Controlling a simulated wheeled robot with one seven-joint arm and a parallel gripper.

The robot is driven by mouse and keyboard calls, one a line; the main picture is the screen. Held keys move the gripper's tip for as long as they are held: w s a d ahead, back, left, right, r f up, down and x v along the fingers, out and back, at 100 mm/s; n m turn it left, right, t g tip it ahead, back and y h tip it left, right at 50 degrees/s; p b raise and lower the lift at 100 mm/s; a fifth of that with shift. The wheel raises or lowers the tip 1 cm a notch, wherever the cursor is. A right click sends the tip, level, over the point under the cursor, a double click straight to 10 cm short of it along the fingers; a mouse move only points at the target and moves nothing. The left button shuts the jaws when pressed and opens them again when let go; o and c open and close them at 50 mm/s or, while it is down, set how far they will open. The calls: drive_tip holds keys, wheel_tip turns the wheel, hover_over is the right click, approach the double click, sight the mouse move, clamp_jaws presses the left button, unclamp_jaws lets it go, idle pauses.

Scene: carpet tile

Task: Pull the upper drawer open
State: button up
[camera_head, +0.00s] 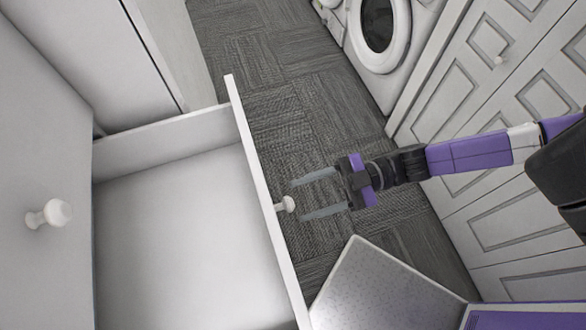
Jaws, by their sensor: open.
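A white drawer (180,240) in the cabinet on the left stands well pulled out, and its bare inside shows empty. Its front panel (255,180) carries a small round white knob (285,204) on its outer face. My gripper (306,195) points left at this knob with its two grey fingers apart. The fingertips are close to the knob, one above and one below it in the picture. No grip on the knob shows, and I cannot tell whether a finger touches it.
Another white knob (48,214) is on the cabinet face (40,130) at far left. A white washing machine (385,35) stands at the top right, beside panelled white cupboard doors (490,80). Dark grey carpet tile (275,95) lies clear between the two sides.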

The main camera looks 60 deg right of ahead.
drive_tip(key=v, duration=0.3)
drive_tip(key=shift+s+d+b, duration=0.3)
idle(0.3)
drive_tip(key=s+a+r+m+t+h, duration=0.3)
drive_tip(key=s+a+r+m+h, duration=0.1)
drive_tip(key=m+h, duration=0.9)
drive_tip(key=shift+s+a+r+t+h, duration=0.3)
drive_tip(key=shift+a+r+t+h, duration=0.1)
drive_tip(key=shift+a+r+h, duration=0.3)
